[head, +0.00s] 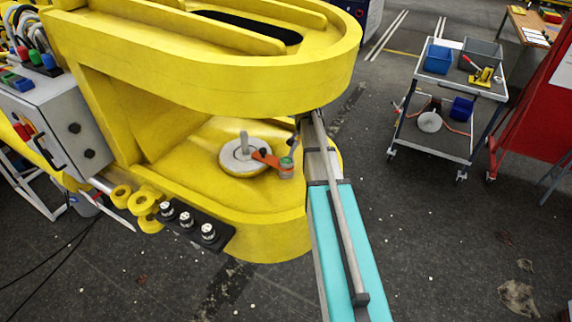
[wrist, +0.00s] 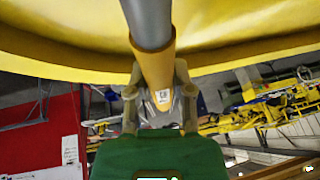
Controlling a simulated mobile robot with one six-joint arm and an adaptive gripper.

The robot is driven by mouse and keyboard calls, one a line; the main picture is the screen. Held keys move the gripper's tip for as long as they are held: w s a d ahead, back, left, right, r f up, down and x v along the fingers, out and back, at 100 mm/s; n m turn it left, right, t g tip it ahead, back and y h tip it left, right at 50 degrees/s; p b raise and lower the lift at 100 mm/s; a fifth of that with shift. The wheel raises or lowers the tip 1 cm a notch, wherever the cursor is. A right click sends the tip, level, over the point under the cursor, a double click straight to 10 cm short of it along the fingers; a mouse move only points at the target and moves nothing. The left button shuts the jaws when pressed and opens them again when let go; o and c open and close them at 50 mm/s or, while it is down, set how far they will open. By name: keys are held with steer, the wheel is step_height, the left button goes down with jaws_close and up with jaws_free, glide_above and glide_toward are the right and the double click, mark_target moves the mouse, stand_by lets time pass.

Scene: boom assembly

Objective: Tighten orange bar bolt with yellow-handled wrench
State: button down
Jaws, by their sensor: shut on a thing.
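My gripper (wrist: 158,100) is shut on the yellow handle (wrist: 154,68) of the wrench in the wrist view, with a finger on each side. The wrench's grey shaft (wrist: 148,20) runs up out of the frame, and its working end is out of view. In the head view the orange bar (head: 264,157) reaches from a pale round disc (head: 243,160) with an upright pin to a short orange piece with a green top (head: 286,166). I cannot make out the bolt there, or whether the wrench touches it. My gripper is not clearly visible in the head view.
The yellow boom (head: 225,70) has an upper plate overhanging the bar. Black-mounted fittings (head: 195,228) and a grey control box (head: 65,120) are at left. A trolley (head: 445,140) and red panel (head: 540,110) stand at right. Open floor lies between.

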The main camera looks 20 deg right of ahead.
steer(key=shift+w+a, duration=0.15)
steer(key=shift+w, duration=0.05)
stand_by(0.4)
steer(key=shift+r, duration=0.15)
steer(key=shift+r+p, duration=2.05)
steer(key=shift+p, duration=0.15)
steer(key=shift+s, duration=0.1)
